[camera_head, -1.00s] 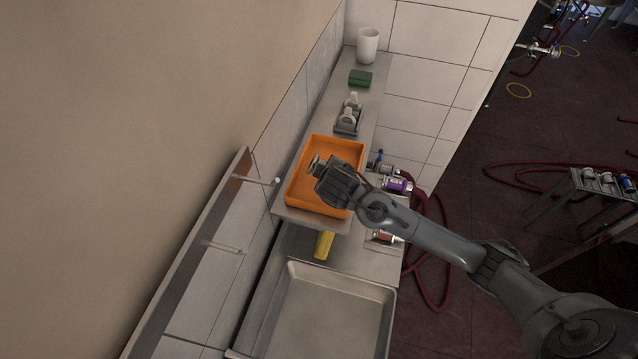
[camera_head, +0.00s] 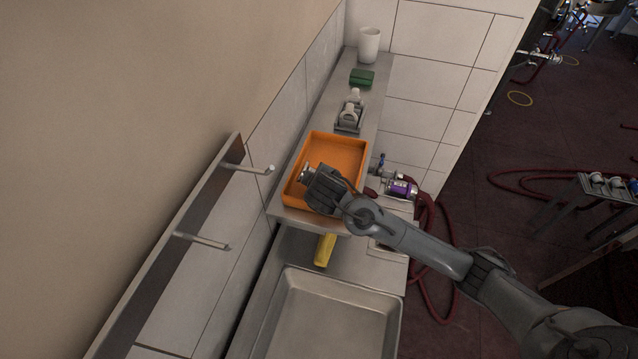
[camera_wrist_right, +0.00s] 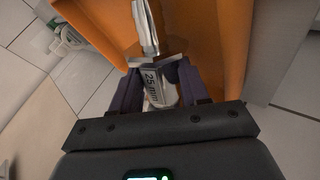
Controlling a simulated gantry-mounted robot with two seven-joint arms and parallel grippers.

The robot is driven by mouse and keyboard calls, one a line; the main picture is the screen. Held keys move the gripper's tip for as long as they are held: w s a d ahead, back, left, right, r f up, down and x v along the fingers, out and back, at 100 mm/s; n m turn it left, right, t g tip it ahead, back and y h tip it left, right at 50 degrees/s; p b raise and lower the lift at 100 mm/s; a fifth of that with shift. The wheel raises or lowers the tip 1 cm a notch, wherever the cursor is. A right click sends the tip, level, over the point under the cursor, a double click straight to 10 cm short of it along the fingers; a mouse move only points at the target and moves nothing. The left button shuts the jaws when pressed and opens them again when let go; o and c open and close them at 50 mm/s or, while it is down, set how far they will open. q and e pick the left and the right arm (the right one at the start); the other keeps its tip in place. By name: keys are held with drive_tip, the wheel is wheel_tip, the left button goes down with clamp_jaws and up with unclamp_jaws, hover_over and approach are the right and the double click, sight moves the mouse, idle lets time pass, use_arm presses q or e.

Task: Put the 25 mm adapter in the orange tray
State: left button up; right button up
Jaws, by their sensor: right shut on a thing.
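The 25 mm adapter (camera_wrist_right: 153,85) is a silver metal fitting marked "25 mm". My right gripper (camera_wrist_right: 158,88) is shut on it, one finger on each side. In the head view the adapter's end (camera_head: 306,172) sticks out past my right gripper (camera_head: 318,182). The orange tray (camera_head: 343,143) stands on the steel shelf, and the gripper is over its near left part. The orange tray also fills the upper part of the right wrist view (camera_wrist_right: 212,40). I cannot tell whether the adapter touches the tray floor. My left gripper is not in view.
A rack of metal fittings (camera_head: 348,115), a green block (camera_head: 361,78) and a white cup (camera_head: 369,45) stand farther back on the shelf. A purple-banded fitting (camera_head: 402,189) is right of the tray. A yellow object (camera_head: 325,250) and a steel basin (camera_head: 330,315) are below. Wall pegs (camera_head: 248,169) stick out left.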

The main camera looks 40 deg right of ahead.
drive_tip(key=shift+r, duration=0.15)
drive_tip(key=shift+f, duration=0.2)
drive_tip(key=o, duration=1.3)
